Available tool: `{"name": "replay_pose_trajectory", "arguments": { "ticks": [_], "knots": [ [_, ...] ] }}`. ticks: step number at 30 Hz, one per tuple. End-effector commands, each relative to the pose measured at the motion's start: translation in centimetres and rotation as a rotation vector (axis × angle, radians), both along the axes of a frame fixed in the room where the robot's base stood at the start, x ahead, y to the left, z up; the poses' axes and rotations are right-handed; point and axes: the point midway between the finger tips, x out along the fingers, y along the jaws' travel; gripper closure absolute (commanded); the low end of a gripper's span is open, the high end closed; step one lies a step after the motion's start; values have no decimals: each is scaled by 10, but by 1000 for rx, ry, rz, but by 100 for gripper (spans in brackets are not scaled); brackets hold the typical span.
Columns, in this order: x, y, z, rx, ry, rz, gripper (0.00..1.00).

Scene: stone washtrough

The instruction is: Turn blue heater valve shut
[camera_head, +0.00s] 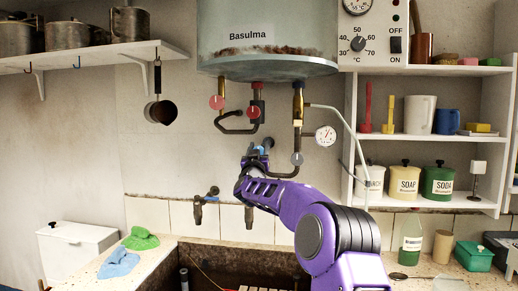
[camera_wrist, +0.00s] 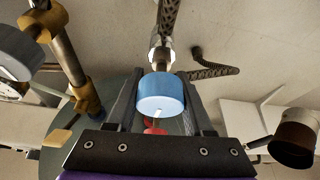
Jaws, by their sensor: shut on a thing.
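The blue heater valve (camera_wrist: 160,92) is a round blue knob with a pale front face and a white mark. It sits on a metal fitting with a braided hose behind it. My gripper (camera_wrist: 158,100) has one dark finger on each side of the knob and is shut on it. In the head view my purple arm reaches up below the heater (camera_head: 268,45), and my gripper (camera_head: 256,155) is at the wall under its pipes. Only a small blue patch of the valve (camera_head: 268,143) shows there; the rest is hidden by the gripper.
Red valves (camera_head: 254,112) and a brass-topped pipe with a grey knob (camera_head: 297,158) hang close above and right. A dial gauge (camera_head: 325,136) is beside them. Wall taps (camera_head: 205,200) are below left, over the trough. A shelf with jars (camera_head: 405,180) stands right.

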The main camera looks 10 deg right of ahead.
Motion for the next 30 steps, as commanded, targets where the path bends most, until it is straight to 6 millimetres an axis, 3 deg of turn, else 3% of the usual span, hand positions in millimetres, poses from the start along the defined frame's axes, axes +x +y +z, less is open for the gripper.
{"name": "replay_pose_trajectory", "arguments": {
  "ticks": [30],
  "knots": [
    [-3, -10, -2, 857, -276, 0, 100]
  ]
}}
